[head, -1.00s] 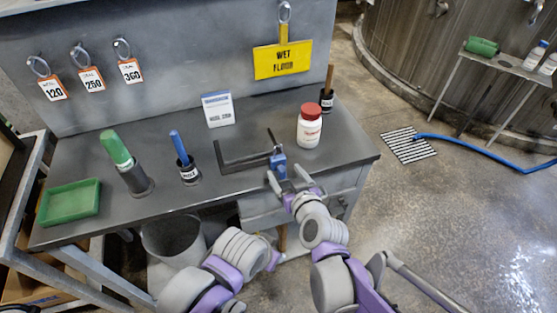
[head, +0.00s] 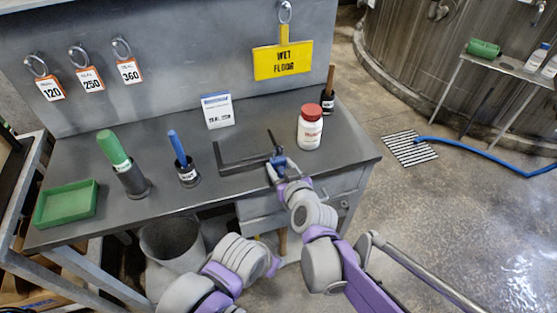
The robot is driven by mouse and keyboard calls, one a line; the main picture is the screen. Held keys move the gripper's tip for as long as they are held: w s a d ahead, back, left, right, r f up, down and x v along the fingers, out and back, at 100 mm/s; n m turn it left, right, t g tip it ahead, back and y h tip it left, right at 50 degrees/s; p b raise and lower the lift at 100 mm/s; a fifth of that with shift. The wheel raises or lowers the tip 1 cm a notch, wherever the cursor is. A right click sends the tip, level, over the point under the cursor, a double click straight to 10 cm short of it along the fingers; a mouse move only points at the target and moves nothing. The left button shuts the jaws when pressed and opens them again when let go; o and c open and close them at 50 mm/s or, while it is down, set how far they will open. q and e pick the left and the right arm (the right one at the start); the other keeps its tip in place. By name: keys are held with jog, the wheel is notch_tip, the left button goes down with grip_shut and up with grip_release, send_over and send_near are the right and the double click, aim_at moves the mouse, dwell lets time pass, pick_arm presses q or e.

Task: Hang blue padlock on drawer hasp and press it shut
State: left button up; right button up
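The blue padlock (head: 278,161) is at the front edge of the grey workbench, beside a dark angled bracket (head: 243,166). My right gripper (head: 281,168) is at the padlock, with a finger on each side and some blue between them. The fingers cover much of the padlock, and I cannot tell whether they are clamped on it. The drawer (head: 262,226) is under the bench top, partly behind my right arm. I cannot make out its hasp clearly. My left arm reaches in low in front of the bench, but its gripper fingers do not show.
A white bottle with a red cap (head: 310,128) stands close behind the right gripper. A blue-handled tool (head: 178,150), a green-handled tool (head: 113,150) and a green tray (head: 66,204) are further left. A grey bin (head: 171,240) is below the bench.

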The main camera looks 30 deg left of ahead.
jog(key=c, duration=0.6)
jog(key=shift+r+p, duration=1.9)
jog(key=shift+r, duration=0.65)
jog(key=shift+d+f, duration=0.1)
